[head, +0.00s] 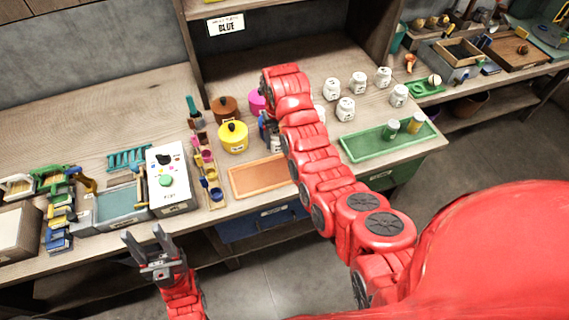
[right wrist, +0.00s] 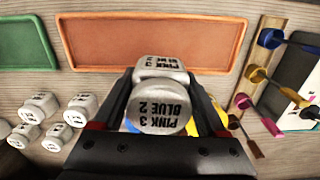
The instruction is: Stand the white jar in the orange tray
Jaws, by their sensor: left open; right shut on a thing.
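The white jar (right wrist: 163,108), with a label reading PINK 3 BLUE 2, is between the fingers of my right gripper (right wrist: 162,88) in the right wrist view. The gripper is shut on it. In the head view a small part of the jar (head: 275,144) shows beside my red right arm, which hides most of that gripper. The orange tray (head: 256,178) lies at the table's front edge, nearer than the jar. The tray also shows in the right wrist view (right wrist: 100,45), with its visible floor empty. My left gripper (head: 148,246) is open and empty in front of the table.
A green tray (head: 358,148) with two small jars lies to the right. Several white jars (head: 346,108) stand behind it. A yellow pot (head: 233,138) and a rack of coloured scoops (head: 207,170) stand left of my right arm. A white panel box (head: 170,180) is further left.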

